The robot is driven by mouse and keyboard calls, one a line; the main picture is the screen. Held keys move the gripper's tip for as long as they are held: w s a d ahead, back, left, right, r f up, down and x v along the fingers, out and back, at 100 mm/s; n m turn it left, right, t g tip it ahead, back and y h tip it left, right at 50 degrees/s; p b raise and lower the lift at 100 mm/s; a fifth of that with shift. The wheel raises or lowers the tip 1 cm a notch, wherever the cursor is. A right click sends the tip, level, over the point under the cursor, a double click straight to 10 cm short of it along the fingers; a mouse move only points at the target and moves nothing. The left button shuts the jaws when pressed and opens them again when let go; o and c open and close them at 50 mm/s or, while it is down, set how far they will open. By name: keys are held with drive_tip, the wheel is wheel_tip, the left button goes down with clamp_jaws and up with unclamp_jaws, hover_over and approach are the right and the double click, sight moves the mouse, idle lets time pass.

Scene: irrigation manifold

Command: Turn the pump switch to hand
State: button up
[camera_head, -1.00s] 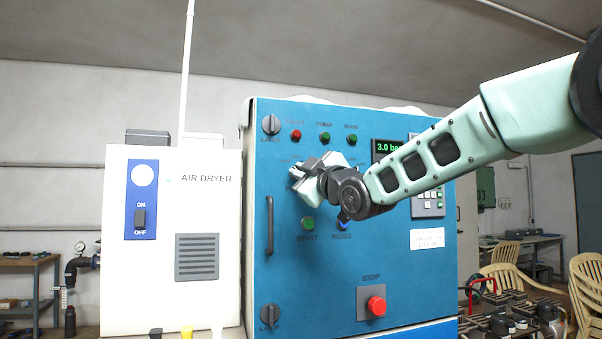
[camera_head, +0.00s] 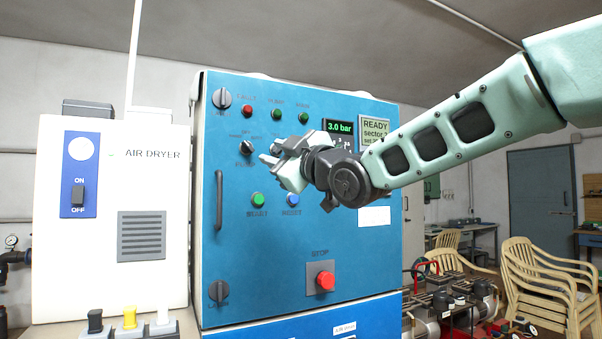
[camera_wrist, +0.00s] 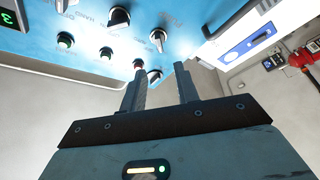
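The left one (camera_head: 246,147) is clear in the head view and appears in the wrist view as the knob with a pale pointer (camera_wrist: 158,38). The other dark knob (camera_wrist: 119,17) shows in the wrist view, and my gripper hides its place in the head view. My gripper (camera_head: 274,167) is in front of the panel, just right of the left switch. Its two fingers (camera_wrist: 159,70) are apart with nothing between them.
START (camera_head: 258,200) and RESET (camera_head: 293,199) buttons sit below my gripper, and a red STOP button (camera_head: 326,280) lower down. A handle (camera_head: 219,214) sticks out at the panel's left edge. The air dryer (camera_head: 110,270) stands to the left.

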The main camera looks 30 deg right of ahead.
drive_tip(key=p+v, duration=0.6)
drive_tip(key=v, duration=0.1)
drive_tip(key=shift+s, duration=0.25)
drive_tip(key=shift+f, duration=0.1)
idle(0.4)
drive_tip(key=s+a+f+m+g+h, duration=0.1)
drive_tip(key=s+a+f+g, duration=0.15)
drive_tip(key=f, duration=0.55)
drive_tip(key=s+a+f+m+g, duration=0.2)
drive_tip(key=a+f+g, duration=0.2)
drive_tip(key=f, duration=0.4)
drive_tip(key=s+a+f+m+g+h, duration=0.1)
drive_tip(key=s+a+f+g, duration=0.1)
drive_tip(key=a+f+g, duration=0.35)
drive_tip(key=s+f+g+h, duration=0.1)
drive_tip(key=s+f+g, duration=0.3)
drive_tip(key=s+f, duration=0.3)
drive_tip(key=s+f+m+g+h, duration=0.1)
drive_tip(key=s+f+g+h, duration=0.1)
drive_tip(key=s+f+g, duration=0.2)
drive_tip(key=s+d+f, duration=0.1)
drive_tip(key=s+f, duration=0.2)
drive_tip(key=s, duration=0.5)
drive_tip(key=shift+s+h, duration=0.3)
